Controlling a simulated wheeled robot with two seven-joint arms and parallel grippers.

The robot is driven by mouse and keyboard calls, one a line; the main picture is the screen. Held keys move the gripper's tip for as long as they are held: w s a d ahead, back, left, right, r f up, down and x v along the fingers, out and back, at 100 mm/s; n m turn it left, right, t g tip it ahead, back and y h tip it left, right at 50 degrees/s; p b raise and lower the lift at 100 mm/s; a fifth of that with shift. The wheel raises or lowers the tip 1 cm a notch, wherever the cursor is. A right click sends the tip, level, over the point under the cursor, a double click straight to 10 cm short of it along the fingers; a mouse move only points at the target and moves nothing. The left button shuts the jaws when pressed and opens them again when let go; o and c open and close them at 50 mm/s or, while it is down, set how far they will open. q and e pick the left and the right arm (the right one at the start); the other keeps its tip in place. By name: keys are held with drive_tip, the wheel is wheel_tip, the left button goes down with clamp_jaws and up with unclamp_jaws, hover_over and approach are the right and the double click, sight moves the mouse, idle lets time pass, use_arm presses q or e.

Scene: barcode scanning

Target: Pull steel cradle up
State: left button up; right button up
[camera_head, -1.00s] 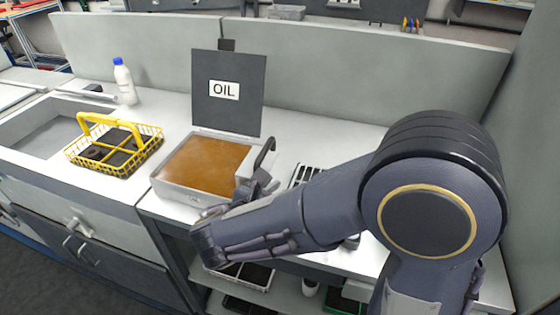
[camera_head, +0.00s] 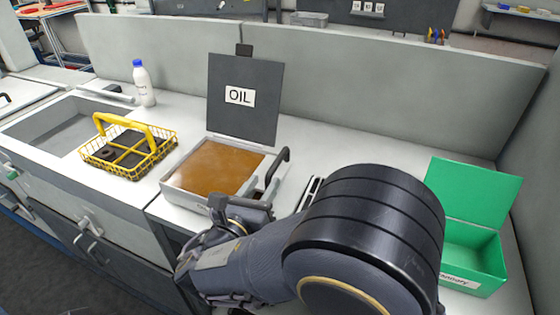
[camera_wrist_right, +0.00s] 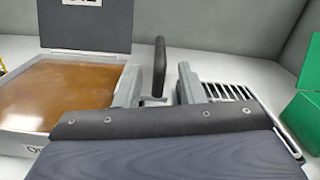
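The steel cradle shows mainly as a dark upright handle (camera_head: 278,166) at the right side of the oil bath (camera_head: 172,192); its lower part is hidden in the bath or behind my gripper. The bath holds brown oil and has a raised dark lid marked OIL (camera_head: 243,97). My right gripper (camera_head: 264,198) is at the bath's front right, just short of the handle. In the right wrist view its two fingers (camera_wrist_right: 160,88) stand apart, with the handle (camera_wrist_right: 160,66) seen between them; I cannot tell whether they touch it. My left gripper is not in view.
A yellow basket (camera_head: 172,151) stands left of the bath near a sink (camera_head: 50,128). A white bottle (camera_head: 144,85) stands behind it. A slotted rack (camera_wrist_right: 225,91) lies right of my gripper. An open green box (camera_head: 478,250) stands at the far right.

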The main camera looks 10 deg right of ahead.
sight(275, 162)
drive_tip(key=x, duration=0.7)
drive_tip(key=shift+w+d, duration=0.15)
drive_tip(key=shift+w, duration=0.1)
clamp_jaws()
drive_tip(key=shift+r, duration=0.1)
